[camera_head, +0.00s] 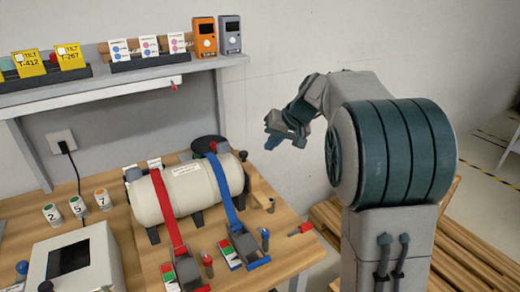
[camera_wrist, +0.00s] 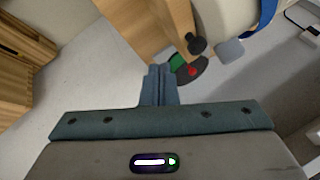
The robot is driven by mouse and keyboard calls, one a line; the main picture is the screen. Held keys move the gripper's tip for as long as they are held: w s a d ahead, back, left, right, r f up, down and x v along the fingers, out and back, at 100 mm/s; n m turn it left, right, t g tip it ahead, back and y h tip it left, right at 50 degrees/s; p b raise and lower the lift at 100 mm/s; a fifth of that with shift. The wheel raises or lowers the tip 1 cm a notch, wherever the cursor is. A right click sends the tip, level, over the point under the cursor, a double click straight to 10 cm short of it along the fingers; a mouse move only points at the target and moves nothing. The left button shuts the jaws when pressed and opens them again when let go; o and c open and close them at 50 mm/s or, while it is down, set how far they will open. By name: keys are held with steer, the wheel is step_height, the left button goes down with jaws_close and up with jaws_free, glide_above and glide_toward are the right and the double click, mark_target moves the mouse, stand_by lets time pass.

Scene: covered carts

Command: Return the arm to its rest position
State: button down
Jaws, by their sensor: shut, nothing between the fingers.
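My gripper (camera_head: 273,141) is in the air beyond the right end of the wooden workbench (camera_head: 262,193), in front of the grey wall. My arm is folded, with its large round joint at the right of the head view. In the wrist view my gripper's fingers (camera_wrist: 159,85) are together, with nothing between them. Beyond them the wrist view shows the bench edge, a black knob, a green and red item and part of the white tank.
On the bench lies a white tank (camera_head: 180,198) under a red strap (camera_head: 168,215) and a blue strap (camera_head: 226,195). A shelf (camera_head: 120,80) with cards and small devices runs along the wall. A white box with a screen (camera_head: 78,266) stands front left. Wooden pallets (camera_head: 470,250) lie on the floor at right.

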steer(key=a+v, duration=0.1)
steer(key=v, duration=0.7)
steer(key=s+d+f+h, duration=0.1)
steer(key=s+f, duration=0.4)
steer(key=s, duration=0.4)
steer(key=s+d+f+g+h, duration=0.1)
steer(key=s+f, duration=0.4)
steer(key=s, duration=0.5)
steer(key=s+d+f+h, duration=0.1)
steer(key=s+f+h, duration=0.2)
steer(key=s, duration=0.7)
steer(key=shift+d+f+m+g, duration=0.3)
steer(key=shift+d+f+m, duration=0.1)
steer(key=shift+f, duration=0.55)
